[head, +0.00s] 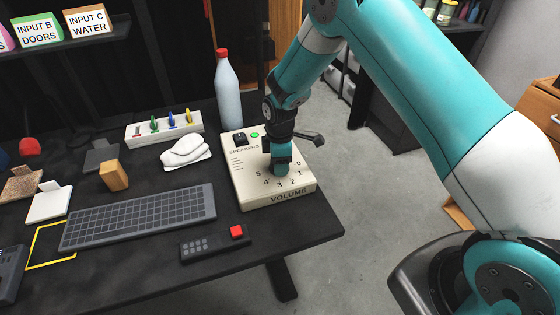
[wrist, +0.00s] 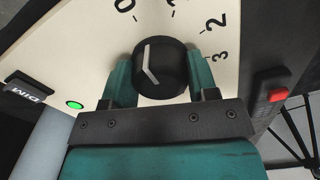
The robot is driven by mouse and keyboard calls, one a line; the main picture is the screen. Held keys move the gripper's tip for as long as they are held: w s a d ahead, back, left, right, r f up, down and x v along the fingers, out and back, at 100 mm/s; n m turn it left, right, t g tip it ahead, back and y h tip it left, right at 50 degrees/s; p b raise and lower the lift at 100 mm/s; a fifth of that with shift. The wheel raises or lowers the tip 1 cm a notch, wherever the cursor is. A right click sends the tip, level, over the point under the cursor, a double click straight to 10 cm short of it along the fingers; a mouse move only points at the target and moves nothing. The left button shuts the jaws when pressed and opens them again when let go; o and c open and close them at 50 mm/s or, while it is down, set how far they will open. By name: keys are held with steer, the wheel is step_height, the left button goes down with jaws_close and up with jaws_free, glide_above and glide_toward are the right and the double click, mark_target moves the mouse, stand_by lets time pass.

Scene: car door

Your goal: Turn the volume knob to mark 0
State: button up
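The volume knob (wrist: 170,72) is a black round knob with a white pointer line, on the cream speaker box (head: 245,188). In the wrist view the pointer leans toward the upper left, between mark 0 (wrist: 123,5) and mark 1, seemingly nearer 0. My gripper (wrist: 160,78) has its teal fingers on either side of the knob, with no clear gap, so it looks shut on it. In the head view my gripper (head: 281,160) comes down from above and hides the knob. Marks 2 and 3 show right of the knob in the wrist view.
The box has a green light (head: 255,135) and a black switch (head: 240,139). A white bottle with a red cap (head: 228,95) stands behind it. A keyboard (head: 140,217) lies left, and a remote with a red button (head: 213,244) lies in front. The table's right edge is close.

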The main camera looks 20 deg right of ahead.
steer(key=o, duration=0.4)
steer(key=shift+r, duration=0.1)
steer(key=shift+r+b, duration=0.65)
steer(key=shift+r, duration=8)
steer(key=s+a+r+m+y, duration=0.1)
steer(key=s+r+m, duration=0.1)
steer(key=s, duration=0.8)
steer(key=s+a+r+m+y, duration=0.1)
steer(key=s+r, duration=0.4)
steer(key=s, duration=0.5)
steer(key=s+a+r+m+y, duration=0.2)
steer(key=s+a+r+m, duration=0.1)
steer(key=s, duration=0.8)
steer(key=shift+r+m+p, duration=0.3)
steer(key=shift+r+m, duration=0.35)
steer(key=shift+m, duration=0.45)
